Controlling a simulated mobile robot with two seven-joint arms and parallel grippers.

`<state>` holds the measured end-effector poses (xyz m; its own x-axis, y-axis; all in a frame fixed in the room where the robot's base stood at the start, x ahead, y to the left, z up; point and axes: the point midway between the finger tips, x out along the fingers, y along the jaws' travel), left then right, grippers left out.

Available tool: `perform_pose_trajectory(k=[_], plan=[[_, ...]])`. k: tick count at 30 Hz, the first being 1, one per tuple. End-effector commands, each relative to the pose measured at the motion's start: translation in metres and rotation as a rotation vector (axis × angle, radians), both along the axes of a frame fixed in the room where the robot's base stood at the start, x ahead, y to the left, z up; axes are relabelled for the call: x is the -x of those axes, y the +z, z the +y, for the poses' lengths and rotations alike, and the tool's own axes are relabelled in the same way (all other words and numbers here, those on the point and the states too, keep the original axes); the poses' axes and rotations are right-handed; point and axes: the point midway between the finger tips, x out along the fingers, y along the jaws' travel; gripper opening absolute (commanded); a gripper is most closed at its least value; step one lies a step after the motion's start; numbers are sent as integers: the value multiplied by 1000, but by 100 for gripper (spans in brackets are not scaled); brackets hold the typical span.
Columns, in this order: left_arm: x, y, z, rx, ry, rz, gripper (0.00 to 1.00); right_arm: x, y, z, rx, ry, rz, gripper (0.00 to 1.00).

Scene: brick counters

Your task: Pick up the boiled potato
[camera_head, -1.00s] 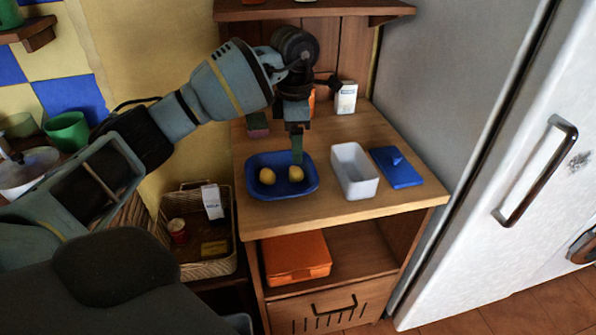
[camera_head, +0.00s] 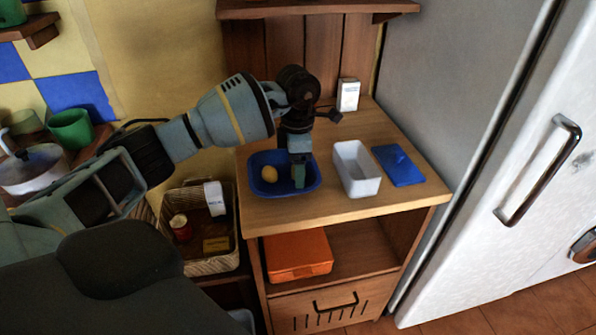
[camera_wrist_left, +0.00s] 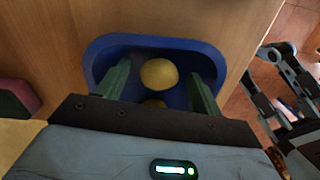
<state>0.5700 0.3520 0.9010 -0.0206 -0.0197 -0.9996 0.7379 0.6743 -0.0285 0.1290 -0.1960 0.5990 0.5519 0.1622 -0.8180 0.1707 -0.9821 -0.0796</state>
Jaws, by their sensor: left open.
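One potato (camera_head: 270,173) shows at the tray's left in the head view. The other is hidden there behind my left gripper (camera_head: 299,182), which points down into the tray's right part. In the left wrist view the open fingers of my left gripper (camera_wrist_left: 158,72) stand on either side of one potato (camera_wrist_left: 159,73), with gaps beside it. The second potato (camera_wrist_left: 155,103) shows partly, below it, cut off by the gripper body.
A white container (camera_head: 364,186) and a blue lid (camera_head: 398,165) lie right of the tray. A white carton (camera_head: 348,95) stands behind. The fridge (camera_head: 480,150) bounds the right side. A basket (camera_head: 211,264) sits lower left, an orange box (camera_head: 298,254) on the shelf below.

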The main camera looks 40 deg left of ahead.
Motion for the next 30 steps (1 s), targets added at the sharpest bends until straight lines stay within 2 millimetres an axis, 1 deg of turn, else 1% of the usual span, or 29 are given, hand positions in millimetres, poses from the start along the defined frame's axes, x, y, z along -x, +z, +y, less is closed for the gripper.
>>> perform_pose_trajectory(k=[1,2,12,23,26,30], plan=[[0,0,0,0,0,0,67,1,-1,0,0,0,2,36],[0,0,0,0,0,0,64,1,-1,0,1,0,3,36],[0,0,0,0,0,0,20,2,-2,0,1,0,6,36],[0,2,0,0,0,-1,19,1,-1,0,0,-1,3,36],[0,7,0,0,0,-1,19,1,-1,0,0,-1,2,36],[-1,22,0,0,0,-3,19,1,-1,0,0,-1,2,36]])
